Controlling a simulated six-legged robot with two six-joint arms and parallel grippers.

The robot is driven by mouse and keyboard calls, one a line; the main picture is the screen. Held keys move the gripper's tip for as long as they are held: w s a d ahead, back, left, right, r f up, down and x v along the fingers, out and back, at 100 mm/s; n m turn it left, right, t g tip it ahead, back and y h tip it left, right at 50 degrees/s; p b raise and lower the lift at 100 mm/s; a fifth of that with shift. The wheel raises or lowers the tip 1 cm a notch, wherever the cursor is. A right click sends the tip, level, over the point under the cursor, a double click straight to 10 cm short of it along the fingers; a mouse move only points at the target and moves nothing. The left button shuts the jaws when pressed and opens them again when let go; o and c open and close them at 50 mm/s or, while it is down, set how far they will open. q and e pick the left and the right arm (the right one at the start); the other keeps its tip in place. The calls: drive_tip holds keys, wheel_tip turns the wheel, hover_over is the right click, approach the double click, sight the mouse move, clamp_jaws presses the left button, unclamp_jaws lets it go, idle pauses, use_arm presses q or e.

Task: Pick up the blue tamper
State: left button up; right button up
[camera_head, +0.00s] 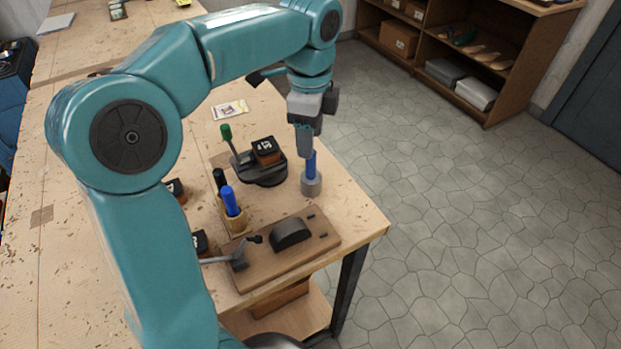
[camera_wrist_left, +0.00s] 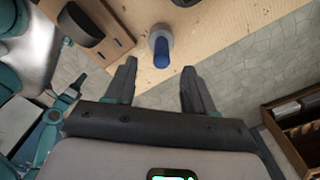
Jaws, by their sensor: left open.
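The blue tamper (camera_head: 311,166) stands upright on the table near its right edge, with a blue handle and a round grey base. In the left wrist view the tamper (camera_wrist_left: 161,52) lies between and just beyond the fingertips. My left gripper (camera_head: 304,146) is open and empty, pointing down just above the handle. Its two fingers also show in the left wrist view (camera_wrist_left: 159,64), apart from the handle on both sides. A teal arm part with a dark end, seemingly my right gripper (camera_wrist_left: 70,93), shows at the lower left there; its jaws are unclear.
A wooden board (camera_head: 318,246) with a dark block and lever lies in front of the tamper. A wooden holder (camera_head: 237,222) with a blue-handled tool stands left. A black round stand (camera_head: 262,177) is behind left. Right of the table is open stone floor (camera_head: 460,200).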

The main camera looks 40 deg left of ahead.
sight(310, 177)
use_arm(q)
drive_tip(key=shift+w+d+f, duration=0.1)
drive_tip(key=shift+d+f, duration=0.1)
drive_tip(key=shift+f, duration=0.8)
wheel_tip(310, 177, down, 5)
drive_tip(key=shift+w+a+f, duration=0.1)
drive_tip(key=shift+a+f, duration=0.05)
drive_tip(key=shift+f, duration=0.05)
clamp_jaws()
